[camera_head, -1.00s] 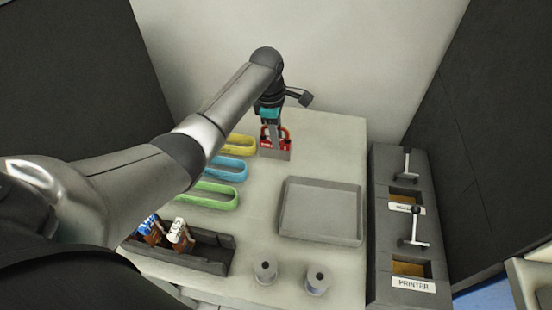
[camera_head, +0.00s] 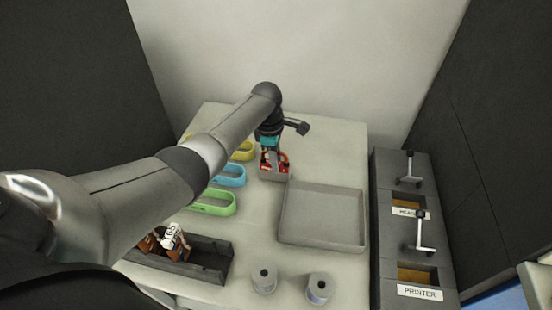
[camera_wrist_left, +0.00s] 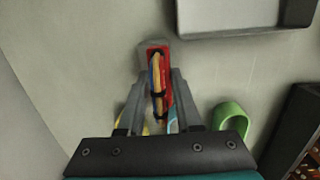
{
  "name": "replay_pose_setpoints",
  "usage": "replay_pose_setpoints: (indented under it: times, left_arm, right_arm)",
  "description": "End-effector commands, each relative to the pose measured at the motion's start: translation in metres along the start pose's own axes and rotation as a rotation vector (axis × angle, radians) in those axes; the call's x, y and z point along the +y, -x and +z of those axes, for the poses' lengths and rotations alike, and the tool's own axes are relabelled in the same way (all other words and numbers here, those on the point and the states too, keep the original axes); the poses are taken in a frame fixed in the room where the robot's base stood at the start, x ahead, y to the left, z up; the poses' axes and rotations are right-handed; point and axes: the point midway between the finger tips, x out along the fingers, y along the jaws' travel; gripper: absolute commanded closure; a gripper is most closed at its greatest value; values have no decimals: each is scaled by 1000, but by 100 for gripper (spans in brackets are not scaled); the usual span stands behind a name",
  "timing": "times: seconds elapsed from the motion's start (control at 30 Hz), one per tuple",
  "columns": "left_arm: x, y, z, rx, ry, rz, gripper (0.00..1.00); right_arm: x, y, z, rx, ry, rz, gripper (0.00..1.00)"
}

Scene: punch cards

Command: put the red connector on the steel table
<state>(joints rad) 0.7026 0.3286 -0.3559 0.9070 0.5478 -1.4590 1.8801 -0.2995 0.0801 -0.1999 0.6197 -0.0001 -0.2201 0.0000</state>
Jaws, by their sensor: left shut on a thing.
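The red connector (camera_head: 281,161) is between the fingers of my left gripper (camera_head: 272,155), over the far part of the pale table (camera_head: 330,135). My left gripper is shut on it. In the left wrist view, the red connector (camera_wrist_left: 154,53) shows between the two grey fingers, with yellow and blue strands along it. A small grey block (camera_head: 275,176) shows just below the red connector; I cannot tell whether the two are joined, or whether the block touches the table. My right gripper is not in view.
A shallow grey tray (camera_head: 322,238) lies to the right of the connector. Yellow, blue and green loops (camera_head: 214,206) lie to the left. A dark rack (camera_head: 215,262) with cards and two grey spools stand at the front. A dark console (camera_head: 385,250) stands right.

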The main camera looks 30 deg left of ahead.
Motion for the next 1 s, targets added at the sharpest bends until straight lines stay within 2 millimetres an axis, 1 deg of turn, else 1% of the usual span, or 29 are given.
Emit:
replay_pose_setpoints:
  times: [0.03,0.3,0.53,0.63,0.77,1.0]
  left_arm:
    - [0,-1,0,0,0,0,66]
    - [0,-1,0,0,0,-1,36]
    - [0,-1,0,0,0,-1,36]
    - [0,3,0,1,0,0,36]
    - [1,23,0,-1,1,1,36]
    - [1,76,1,-1,-1,3,36]
  right_arm:
    - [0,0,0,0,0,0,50]
    - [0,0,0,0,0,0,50]
    - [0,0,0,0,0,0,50]
    - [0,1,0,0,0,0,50]
    - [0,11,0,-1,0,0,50]
    - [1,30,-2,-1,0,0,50]
